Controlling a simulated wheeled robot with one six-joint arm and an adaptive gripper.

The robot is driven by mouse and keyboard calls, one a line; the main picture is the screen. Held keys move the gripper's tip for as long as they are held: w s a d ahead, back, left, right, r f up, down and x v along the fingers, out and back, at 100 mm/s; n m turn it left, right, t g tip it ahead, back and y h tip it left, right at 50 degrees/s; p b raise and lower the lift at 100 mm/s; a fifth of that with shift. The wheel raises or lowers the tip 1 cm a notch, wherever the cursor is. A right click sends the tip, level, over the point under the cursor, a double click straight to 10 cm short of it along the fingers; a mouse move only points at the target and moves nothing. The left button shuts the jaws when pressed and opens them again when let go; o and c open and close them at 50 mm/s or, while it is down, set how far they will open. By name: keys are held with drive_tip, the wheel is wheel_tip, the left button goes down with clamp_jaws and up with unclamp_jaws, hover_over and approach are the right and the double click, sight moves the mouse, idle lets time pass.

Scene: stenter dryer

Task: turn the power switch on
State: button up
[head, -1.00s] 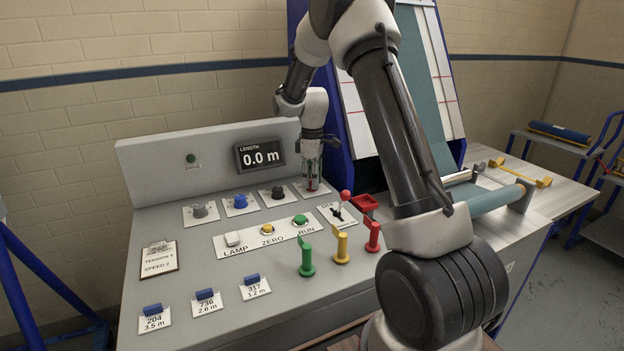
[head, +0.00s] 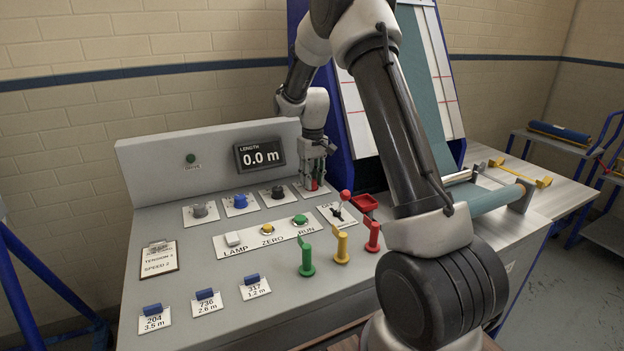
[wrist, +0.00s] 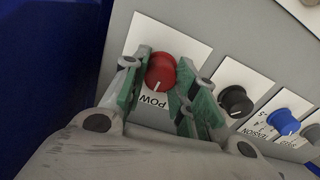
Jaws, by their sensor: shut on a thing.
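The power switch is a red round knob with a pale pointer line, on a white plate marked "POW…", the rest of the label hidden. It shows in the wrist view (wrist: 160,70), and partly between my fingers at the back right of the console in the head view (head: 314,185). My gripper (head: 317,180) points down over it and is shut on it, with one green-padded finger on each side in the wrist view (wrist: 162,82). The pointer line runs toward the label side of the plate.
Black (head: 278,193), blue (head: 240,201) and grey (head: 200,211) knobs sit in a row left of the switch. The red-topped lever (head: 345,196) stands close in front of it. The display (head: 260,155) reads 0.0 m. The drive lamp (head: 190,158) looks dark green.

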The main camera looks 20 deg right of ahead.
sight(313, 180)
drive_tip(key=m, duration=0.4)
drive_tip(key=shift+m, duration=2.2)
drive_tip(key=o, duration=1.1)
drive_tip(key=shift+c, duration=0.2)
wheel_tip(313, 180, up, 12)
drive_tip(key=shift+d, duration=0.1)
